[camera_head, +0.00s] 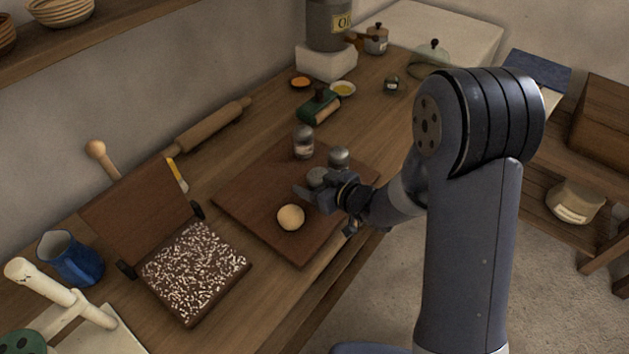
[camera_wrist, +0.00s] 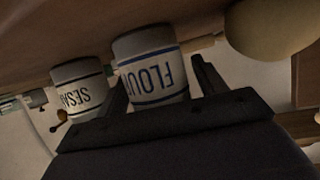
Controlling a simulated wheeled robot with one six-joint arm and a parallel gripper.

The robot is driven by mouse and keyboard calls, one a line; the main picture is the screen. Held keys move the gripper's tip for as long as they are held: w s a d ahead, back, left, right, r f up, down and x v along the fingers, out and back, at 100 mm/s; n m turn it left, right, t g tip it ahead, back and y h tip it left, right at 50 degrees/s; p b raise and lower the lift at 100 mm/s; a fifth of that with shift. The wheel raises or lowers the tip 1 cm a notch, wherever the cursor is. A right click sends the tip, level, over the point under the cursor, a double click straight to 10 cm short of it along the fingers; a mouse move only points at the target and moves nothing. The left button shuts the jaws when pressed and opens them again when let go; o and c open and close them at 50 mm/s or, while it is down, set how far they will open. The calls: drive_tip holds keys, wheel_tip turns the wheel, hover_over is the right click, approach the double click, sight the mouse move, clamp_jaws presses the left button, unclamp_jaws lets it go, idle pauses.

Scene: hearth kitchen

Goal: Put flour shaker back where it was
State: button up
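The flour shaker (camera_wrist: 152,72), a pale cylinder with dark bands and lettering, shows upside down in the wrist view. In the head view I take it to be the grey-lidded shaker (camera_head: 317,176) on the dark board (camera_head: 255,185), partly hidden by my gripper. My gripper (camera_head: 312,195) is low over the board beside it. In the wrist view the fingers (camera_wrist: 162,88) are spread, one near each side of the shaker, with a visible gap at the right finger. Whether the left finger touches it I cannot tell.
A sesame shaker (camera_wrist: 80,92) stands close by, apparently also in the head view (camera_head: 339,158). A glass shaker (camera_head: 303,143) is behind. A dough ball (camera_head: 290,217) lies in front on the board. A seed-covered tray (camera_head: 195,270) is at lower left, a rolling pin (camera_head: 212,125) at the wall.

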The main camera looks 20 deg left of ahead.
drive_tip(key=shift+o, duration=0.3)
drive_tip(key=shift+r, duration=0.1)
drive_tip(key=shift+r, duration=0.15)
drive_tip(key=v, duration=1.2)
